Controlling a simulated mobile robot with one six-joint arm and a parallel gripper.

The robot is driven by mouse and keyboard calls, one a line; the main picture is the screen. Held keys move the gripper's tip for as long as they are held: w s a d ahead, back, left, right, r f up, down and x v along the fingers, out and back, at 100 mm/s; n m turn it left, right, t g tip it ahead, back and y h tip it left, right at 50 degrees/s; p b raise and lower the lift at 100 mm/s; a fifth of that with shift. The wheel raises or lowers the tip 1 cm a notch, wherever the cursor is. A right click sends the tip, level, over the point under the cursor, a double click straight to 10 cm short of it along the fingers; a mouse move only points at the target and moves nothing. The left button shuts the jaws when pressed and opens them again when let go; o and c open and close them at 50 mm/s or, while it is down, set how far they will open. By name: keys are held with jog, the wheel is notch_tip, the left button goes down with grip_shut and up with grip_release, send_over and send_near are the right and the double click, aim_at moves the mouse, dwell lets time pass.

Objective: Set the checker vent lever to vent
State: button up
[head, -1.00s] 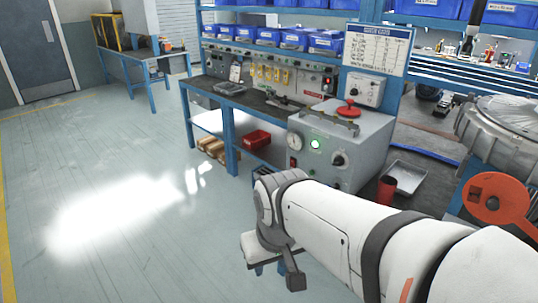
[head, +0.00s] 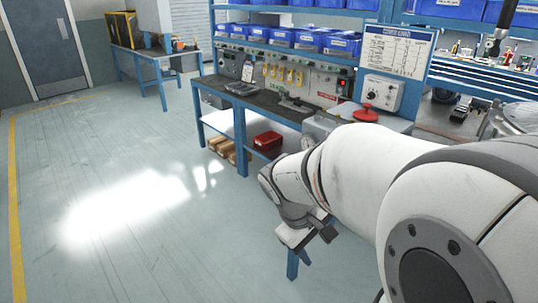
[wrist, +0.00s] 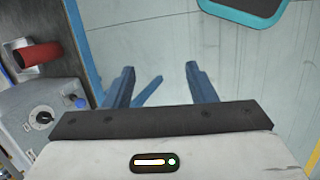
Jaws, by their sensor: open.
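The checker (head: 322,124) is a grey box at the right end of the bench in the head view. My arm hides most of its front. A red knob (head: 366,114) shows on its top. In the wrist view the checker (wrist: 20,135) is at the left edge, with a black knob (wrist: 41,118) and a small blue-tipped part (wrist: 78,102). I cannot tell which part is the vent lever. My gripper (wrist: 160,68) is open and empty, with the floor beyond its blue fingers. In the head view my gripper (head: 298,268) hangs in front of the bench, apart from the checker.
A dark teal-rimmed object (wrist: 245,8) is at the top. In the head view a red bin (head: 267,141) sits on the lower shelf. The floor (head: 100,240) at left is clear.

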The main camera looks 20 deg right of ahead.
jog(key=w+d+f+n+t+h, duration=0.2)
jog(key=w+d+f+n+h, duration=0.2)
jog(key=w+d+n, duration=0.3)
jog(key=w+d+f+n+t+h+p, duration=0.1)
jog(key=w+d+f+n+h, duration=0.3)
jog(key=w+d, duration=0.6)
jog(key=w+d+f+n+t+h, duration=0.2)
jog(key=w+d+f+n+h, duration=0.2)
jog(key=w+d+f+n, duration=0.2)
jog(key=w+d+n, duration=0.2)
jog(key=d+n, duration=0.1)
jog(key=d, duration=0.1)
jog(key=shift+w+d+f+n+t+h, duration=0.15)
jog(key=shift+w+d+n+t+h, duration=0.15)
jog(key=shift+d+t+h, duration=0.1)
grip_shut()
